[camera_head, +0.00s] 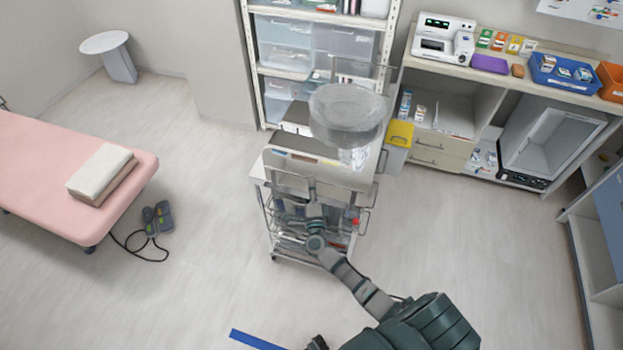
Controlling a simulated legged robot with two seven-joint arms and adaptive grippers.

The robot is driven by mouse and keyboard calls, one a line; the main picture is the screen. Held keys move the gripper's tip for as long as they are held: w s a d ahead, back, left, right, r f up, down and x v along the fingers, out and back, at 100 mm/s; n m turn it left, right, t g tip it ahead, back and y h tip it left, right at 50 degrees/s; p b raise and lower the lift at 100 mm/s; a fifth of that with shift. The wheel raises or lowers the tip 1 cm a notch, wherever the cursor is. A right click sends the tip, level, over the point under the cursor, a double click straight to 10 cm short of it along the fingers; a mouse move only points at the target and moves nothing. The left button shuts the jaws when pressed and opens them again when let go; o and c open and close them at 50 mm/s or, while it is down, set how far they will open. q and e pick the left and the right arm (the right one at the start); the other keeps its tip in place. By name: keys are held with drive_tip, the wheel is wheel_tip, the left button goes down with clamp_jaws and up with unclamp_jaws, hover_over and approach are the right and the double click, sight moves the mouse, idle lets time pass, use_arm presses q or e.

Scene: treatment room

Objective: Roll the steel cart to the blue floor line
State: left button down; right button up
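The steel cart (258,172) stands upright in the middle of the floor, in front of the shelf rack. It has a pale top, side rails and lower shelves with items on them. My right gripper (313,198) is at the near side of the cart, by its front rail. The fingers are small and overlap the rail, so I cannot tell whether they are closed on it. The blue floor line (254,340) shows in part at the bottom edge, nearer to me than the cart and apart from it. My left gripper is not in view.
A pink treatment bed (50,170) and a foot pedal with cable (158,218) lie left. Floor between cart and line looks clear.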

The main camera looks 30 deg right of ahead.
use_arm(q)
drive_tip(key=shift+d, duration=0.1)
use_arm(e)
drive_tip(key=shift+x, duration=1.5)
drive_tip(key=shift+d, duration=0.1)
clamp_jaws()
drive_tip(key=shift+s+f, duration=0.1)
drive_tip(key=shift+f, duration=0.05)
